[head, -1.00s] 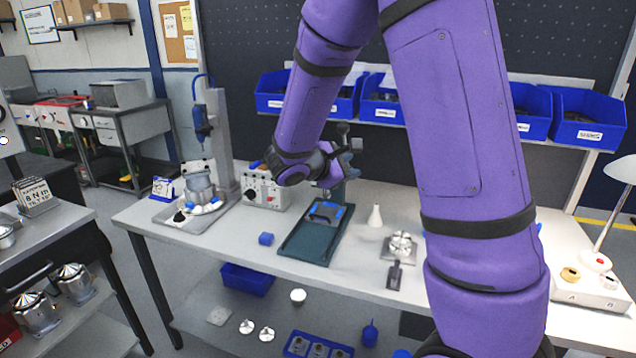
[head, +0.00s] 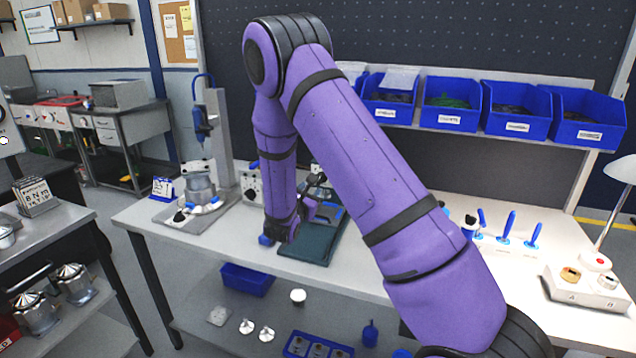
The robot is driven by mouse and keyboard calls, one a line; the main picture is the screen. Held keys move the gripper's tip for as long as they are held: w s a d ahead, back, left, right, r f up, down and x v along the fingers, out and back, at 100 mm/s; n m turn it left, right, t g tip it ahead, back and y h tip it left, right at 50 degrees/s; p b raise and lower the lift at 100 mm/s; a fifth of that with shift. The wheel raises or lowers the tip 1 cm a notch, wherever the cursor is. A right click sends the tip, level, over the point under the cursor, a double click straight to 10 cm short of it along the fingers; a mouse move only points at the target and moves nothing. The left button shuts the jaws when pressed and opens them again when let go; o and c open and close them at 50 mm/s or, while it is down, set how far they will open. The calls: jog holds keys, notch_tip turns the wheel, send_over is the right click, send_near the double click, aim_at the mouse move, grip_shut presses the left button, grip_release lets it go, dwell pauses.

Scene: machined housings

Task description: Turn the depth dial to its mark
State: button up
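I cannot make out for certain which part is the depth dial or its mark. A white control box (head: 248,184) with dark knobs stands at the back of the bench, its right part hidden behind my forearm. A dark green base plate (head: 318,246) with a blue part on it lies right of my wrist, partly covered by it. My gripper (head: 317,190) is small and dark over the back of this plate, beside my purple wrist. Its fingers blend with dark parts there, so I cannot tell whether they are apart or touching anything.
A drill stand (head: 215,135) and a round housing on a grey mat (head: 168,217) stand left. Blue bins (head: 515,110) line the back. Blue-handled tools (head: 507,227) stand right. The bench's front strip is clear.

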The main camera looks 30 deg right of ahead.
jog(key=x, duration=0.7)
jog(key=shift+w+d, duration=0.25)
jog(key=shift+d, duration=0.1)
grip_shut()
